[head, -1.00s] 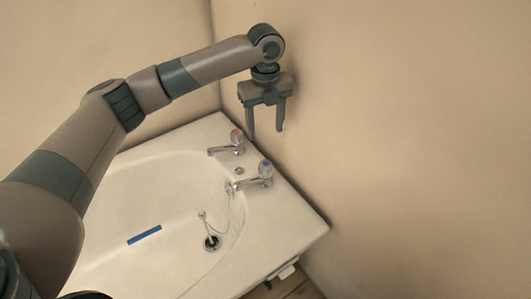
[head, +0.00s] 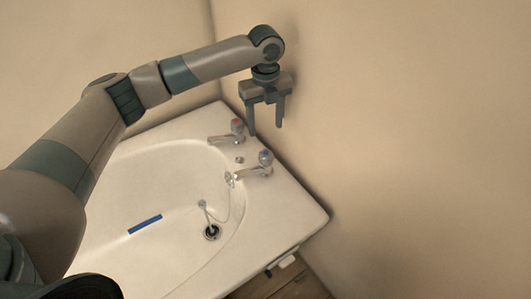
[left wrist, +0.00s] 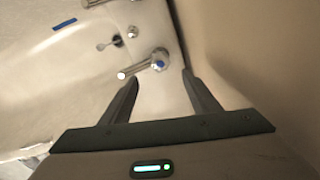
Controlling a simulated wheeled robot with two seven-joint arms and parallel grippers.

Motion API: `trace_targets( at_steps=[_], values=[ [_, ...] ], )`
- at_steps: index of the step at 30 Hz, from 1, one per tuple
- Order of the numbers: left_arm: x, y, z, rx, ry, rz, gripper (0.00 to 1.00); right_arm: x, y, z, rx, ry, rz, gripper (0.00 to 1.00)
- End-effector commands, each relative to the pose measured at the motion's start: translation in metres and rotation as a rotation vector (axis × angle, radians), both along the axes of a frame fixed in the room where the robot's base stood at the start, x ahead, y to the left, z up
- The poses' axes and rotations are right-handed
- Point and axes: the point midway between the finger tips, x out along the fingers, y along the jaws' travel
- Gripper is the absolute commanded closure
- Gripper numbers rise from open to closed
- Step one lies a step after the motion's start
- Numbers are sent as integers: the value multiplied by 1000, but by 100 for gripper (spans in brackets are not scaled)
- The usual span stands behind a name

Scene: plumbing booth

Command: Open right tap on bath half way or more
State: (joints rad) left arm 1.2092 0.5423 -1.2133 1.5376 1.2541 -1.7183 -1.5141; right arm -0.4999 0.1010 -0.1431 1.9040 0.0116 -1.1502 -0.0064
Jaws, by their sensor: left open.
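The bath (head: 165,140) is a white basin with two chrome taps along its wall side. The right tap (head: 262,167) has a blue-marked top. It also shows in the left wrist view (left wrist: 158,61), just ahead of the space between the fingers. The other tap (head: 233,135) has a red-marked top. My left gripper (head: 265,130) is open and empty, pointing down near the wall. In the head view its fingertips appear just behind the red-marked tap; in the left wrist view (left wrist: 157,78) they are apart from the blue-marked tap. My right gripper is out of view.
A plain beige wall (head: 400,120) runs close behind the taps and my left gripper. A plug on a chain lies by the drain (head: 211,232). A blue strip (head: 145,224) lies in the basin. The basin is otherwise clear.

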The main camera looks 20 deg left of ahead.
Motion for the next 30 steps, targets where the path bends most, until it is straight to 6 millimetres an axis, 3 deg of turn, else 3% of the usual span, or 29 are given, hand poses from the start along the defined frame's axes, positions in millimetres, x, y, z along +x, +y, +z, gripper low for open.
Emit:
trace_targets(
  at_steps=[18,24,30],
  values=[
    [-1,0,-109,1,1,0,44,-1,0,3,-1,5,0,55],
    [0,0,-128,0,0,0,44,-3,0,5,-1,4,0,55],
    [0,0,-134,-1,-1,0,44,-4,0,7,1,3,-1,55]
  ],
)
